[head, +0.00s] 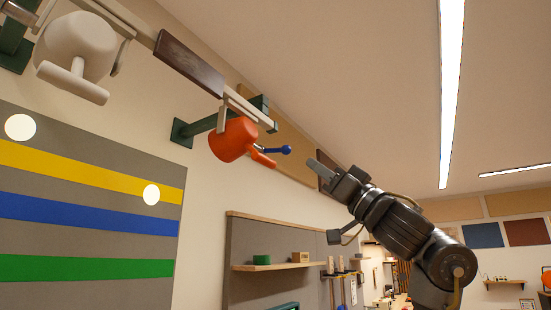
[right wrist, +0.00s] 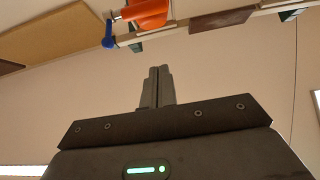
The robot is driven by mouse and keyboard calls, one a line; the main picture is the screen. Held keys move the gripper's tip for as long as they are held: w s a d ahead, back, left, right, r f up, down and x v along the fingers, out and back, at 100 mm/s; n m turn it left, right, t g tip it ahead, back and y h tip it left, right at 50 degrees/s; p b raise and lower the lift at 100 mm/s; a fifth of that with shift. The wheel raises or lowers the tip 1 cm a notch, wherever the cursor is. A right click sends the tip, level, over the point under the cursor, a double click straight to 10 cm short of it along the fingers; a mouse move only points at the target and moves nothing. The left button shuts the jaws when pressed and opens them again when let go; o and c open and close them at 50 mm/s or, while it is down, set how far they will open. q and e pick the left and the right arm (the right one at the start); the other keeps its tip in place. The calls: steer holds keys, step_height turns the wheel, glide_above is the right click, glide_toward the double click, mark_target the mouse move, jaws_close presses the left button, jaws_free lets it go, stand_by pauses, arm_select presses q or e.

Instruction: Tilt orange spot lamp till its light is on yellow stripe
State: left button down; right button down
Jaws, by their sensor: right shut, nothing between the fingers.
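In the right wrist view the lamp (right wrist: 146,14) and blue knob (right wrist: 108,42) are at the top. On the striped panel, one round light spot (head: 151,194) straddles the lower edge of the yellow stripe (head: 80,169). Another light spot (head: 20,127) lies on grey above the stripe. Which lamp casts which spot is not certain. My right gripper (head: 312,164) is shut and empty, right of the knob and apart from it.
A white lamp (head: 75,45) hangs on the same rail at upper left. A dark brown bar (head: 190,62) and green wall brackets (head: 195,128) are near the orange lamp. A shelf (head: 280,266) is on the wall below. Open air surrounds my right gripper.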

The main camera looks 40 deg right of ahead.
steer(key=p+x, duration=0.7)
steer(key=x, duration=0.4)
steer(key=w+f, duration=0.1)
steer(key=w+f+p, duration=0.1)
steer(key=f, duration=0.1)
steer(key=shift+w+a, duration=0.3)
steer(key=shift+a, duration=0.05)
steer(key=shift+r, duration=0.1)
